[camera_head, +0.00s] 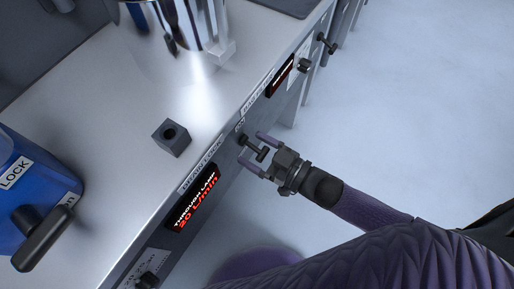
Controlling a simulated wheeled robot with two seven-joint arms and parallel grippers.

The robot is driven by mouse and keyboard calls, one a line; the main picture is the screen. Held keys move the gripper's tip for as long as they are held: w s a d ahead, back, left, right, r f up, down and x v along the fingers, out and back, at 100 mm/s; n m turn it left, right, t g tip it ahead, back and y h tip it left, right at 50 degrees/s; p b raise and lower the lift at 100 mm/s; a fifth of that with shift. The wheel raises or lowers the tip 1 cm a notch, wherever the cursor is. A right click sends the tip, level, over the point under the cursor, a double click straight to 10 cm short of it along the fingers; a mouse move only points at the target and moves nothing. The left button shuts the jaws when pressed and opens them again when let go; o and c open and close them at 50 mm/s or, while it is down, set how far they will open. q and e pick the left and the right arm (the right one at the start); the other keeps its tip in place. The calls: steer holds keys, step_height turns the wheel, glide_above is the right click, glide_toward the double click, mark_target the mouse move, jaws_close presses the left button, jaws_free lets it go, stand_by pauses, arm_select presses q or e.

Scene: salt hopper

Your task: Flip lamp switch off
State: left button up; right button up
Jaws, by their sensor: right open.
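A small dark switch (246,142) sticks out from the front face of the metal cabinet, beside a small white label (239,126). My right gripper (250,147) comes in from the right with its two purple fingers apart. The switch lever lies between the fingers; I cannot tell whether either finger touches it. A display with red text (195,203), reading "THROUGH LAMP" and "20 L/min", sits on the same face, below and left of the switch. My left gripper is not in view.
The cabinet top (110,110) carries a dark block with a hole (172,138), a shiny metal vessel (195,20) and a blue box (30,190) marked "LOCK" with a dark handle. Another display (280,76) and dark knobs line the front face. Pale floor (430,100) lies open to the right.

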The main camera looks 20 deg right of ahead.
steer(key=c, duration=0.8)
jaws_close()
steer(key=shift+f+t+y+b, duration=0.35)
steer(key=shift+f+b, duration=0.3)
steer(key=shift+b, duration=0.4)
steer(key=shift+t+b, duration=0.25)
steer(key=shift+b, duration=0.15)
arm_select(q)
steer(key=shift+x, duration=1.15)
arm_select(e)
steer(key=shift+r+y, duration=0.25)
steer(key=shift+r, duration=0.05)
steer(key=o, duration=0.8)
jaws_free()
steer(key=shift+w, duration=0.1)
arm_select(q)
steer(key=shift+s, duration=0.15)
